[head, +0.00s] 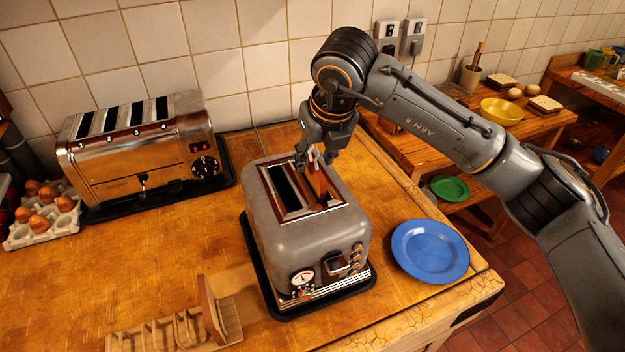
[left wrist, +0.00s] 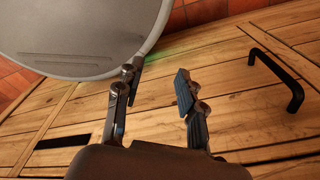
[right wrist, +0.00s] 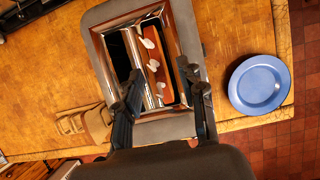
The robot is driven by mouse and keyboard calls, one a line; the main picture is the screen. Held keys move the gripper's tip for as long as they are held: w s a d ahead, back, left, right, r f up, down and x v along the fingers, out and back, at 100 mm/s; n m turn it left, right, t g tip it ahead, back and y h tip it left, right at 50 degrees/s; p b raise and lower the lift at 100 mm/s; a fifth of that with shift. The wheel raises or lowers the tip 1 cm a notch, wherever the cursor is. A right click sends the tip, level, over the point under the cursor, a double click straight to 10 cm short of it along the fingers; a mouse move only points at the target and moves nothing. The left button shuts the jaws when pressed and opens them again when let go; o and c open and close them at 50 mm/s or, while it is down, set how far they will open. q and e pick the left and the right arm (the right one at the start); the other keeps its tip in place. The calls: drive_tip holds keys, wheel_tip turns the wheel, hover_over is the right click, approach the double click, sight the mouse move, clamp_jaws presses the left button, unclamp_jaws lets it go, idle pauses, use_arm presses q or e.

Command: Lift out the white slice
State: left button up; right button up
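The grey toaster (head: 310,240) stands on the wooden counter, with two long slots on top. Its left slot looks dark and empty. I cannot make out clearly a white slice. My right gripper (head: 322,158) points down over this slot. Its fingers (right wrist: 165,85) are apart, on either side of the slot area; contact cannot be told. My left gripper (left wrist: 158,88) is open and empty, away from the toaster.
A blue plate (head: 430,251) lies right of the toaster, near the counter edge. A wooden toast rack (head: 180,332) holding a slice (head: 211,308) is at front left. A chrome toaster (head: 140,160) and egg tray (head: 40,228) stand at left. A side bench (head: 540,125) is at right.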

sight(313, 163)
drive_tip(key=p+x, duration=0.1)
drive_tip(key=x, duration=0.2)
drive_tip(key=shift+w+a+f, duration=0.1)
drive_tip(key=shift+f, duration=0.2)
clamp_jaws()
use_arm(q)
drive_tip(key=shift+s+r, duration=0.45)
drive_tip(key=shift+r, duration=0.4)
